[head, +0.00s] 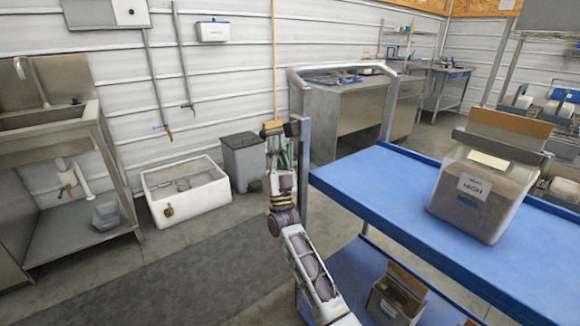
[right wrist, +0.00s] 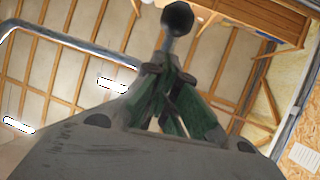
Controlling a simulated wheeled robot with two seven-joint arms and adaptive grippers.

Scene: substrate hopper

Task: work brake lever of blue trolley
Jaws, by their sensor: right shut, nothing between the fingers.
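The blue trolley (head: 345,172) stands at the right in the head view, with a bent metal push handle (head: 340,66) at its far left end. The brake lever (head: 291,128) shows as a dark knob by the trolley's left corner post. In the right wrist view the lever's round black knob (right wrist: 177,18) sits on a short grey stem just beyond the fingertips. My right gripper (head: 281,146), with green fingers (right wrist: 170,72) in the wrist view, is shut and empty, close to the lever. Whether it touches the lever I cannot tell. My left gripper is out of view.
A clear bin with a label (head: 480,200) stands on the trolley's top deck, and a smaller box (head: 395,298) on the lower shelf. A white tub (head: 185,192), a grey bin (head: 243,160) and a steel sink bench (head: 60,125) stand left. The floor between is open.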

